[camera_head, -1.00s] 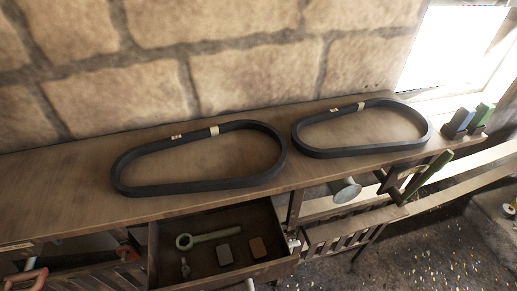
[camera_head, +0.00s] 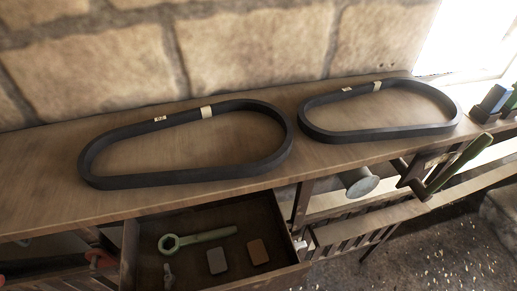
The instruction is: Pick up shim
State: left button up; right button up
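An open drawer (camera_head: 130,262) under the bench holds a green ring-ended wrench (camera_head: 197,239), a grey flat block (camera_head: 217,261), a brown flat block (camera_head: 258,252) and a small metal piece (camera_head: 168,274). Either flat block could be the shim; I cannot tell which from this view. The two blocks lie side by side, apart, on the drawer floor at the right of the small metal piece. Neither of my grippers shows in the head view.
Two black belts, left (camera_head: 184,178) and right (camera_head: 380,135), lie on the wooden bench top (camera_head: 40,200) above the drawer. A grey round-headed part (camera_head: 362,184) and a green bar (camera_head: 460,162) stick out at the right. Blue and green blocks stand at the far right end.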

aim_at(260, 256)
jog(key=l+u, duration=0.15)
jog(key=u, duration=0.2)
jog(key=l+u, duration=0.2)
jog(key=u, duration=0.15)
jog(key=l+u, duration=0.2)
jog(key=u, duration=0.15)
jog(key=i, duration=0.05)
